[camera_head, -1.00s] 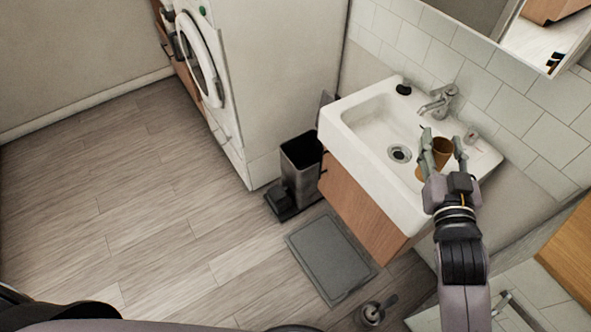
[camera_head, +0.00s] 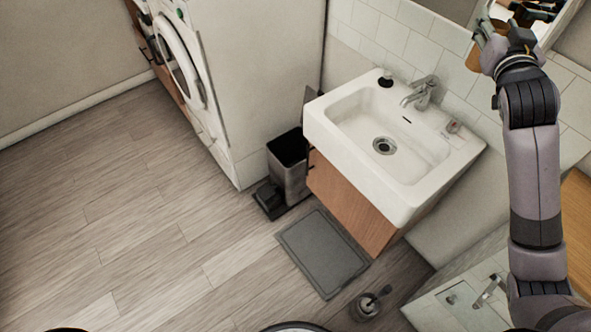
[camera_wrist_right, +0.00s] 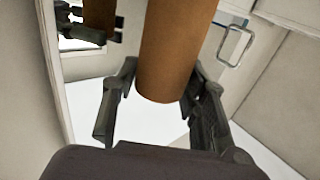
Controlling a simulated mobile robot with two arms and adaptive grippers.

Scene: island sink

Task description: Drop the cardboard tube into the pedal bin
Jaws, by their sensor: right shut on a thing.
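The brown cardboard tube (camera_wrist_right: 170,60) is between the fingers of my right gripper (camera_wrist_right: 158,105) in the right wrist view, which is shut on it. In the head view my right gripper (camera_head: 482,45) is raised above and behind the sink, near the mirror, and only a small part of the tube (camera_head: 472,60) shows beside it. The pedal bin (camera_head: 289,166) stands on the floor between the washing machine and the sink cabinet. Its lid is up and its dark inside shows. My left gripper is in neither view.
The white sink (camera_head: 350,130) with its tap (camera_head: 420,92) lies between my right gripper and the bin. A washing machine (camera_head: 260,80) stands left of the bin. A grey mat (camera_head: 322,253) and a small brush holder (camera_head: 368,304) are on the floor. The floor at left is clear.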

